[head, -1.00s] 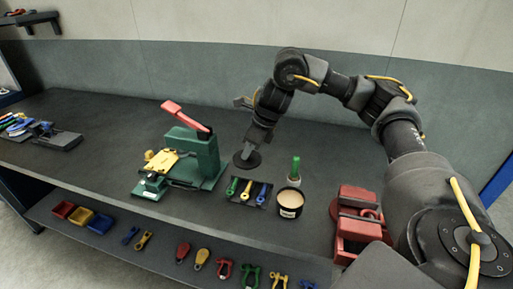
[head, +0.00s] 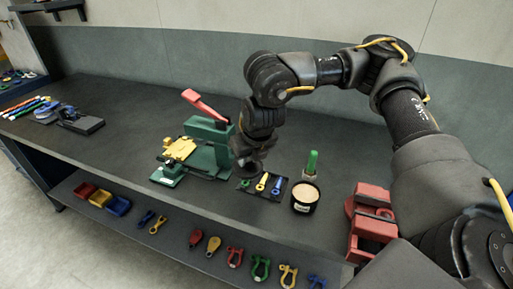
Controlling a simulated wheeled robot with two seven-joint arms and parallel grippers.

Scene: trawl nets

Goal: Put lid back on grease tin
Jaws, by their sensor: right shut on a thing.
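The grease tin (head: 304,207) is a round black tin with a pale label, open at the top, with tan grease showing inside. It stands upright on the workbench, left of the red vise. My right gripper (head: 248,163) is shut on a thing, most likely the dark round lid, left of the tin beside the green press. The gripper and wrist hide most of what it holds, and its dark colour blends with the bench. My left gripper is not in view.
A dark tray (head: 273,189) with small coloured tools lies between gripper and tin. A green-handled brush (head: 311,164) stands behind the tin. The green press (head: 208,148) with a red lever is left, the red vise (head: 372,225) right. Shackles and bins sit on the lower shelf.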

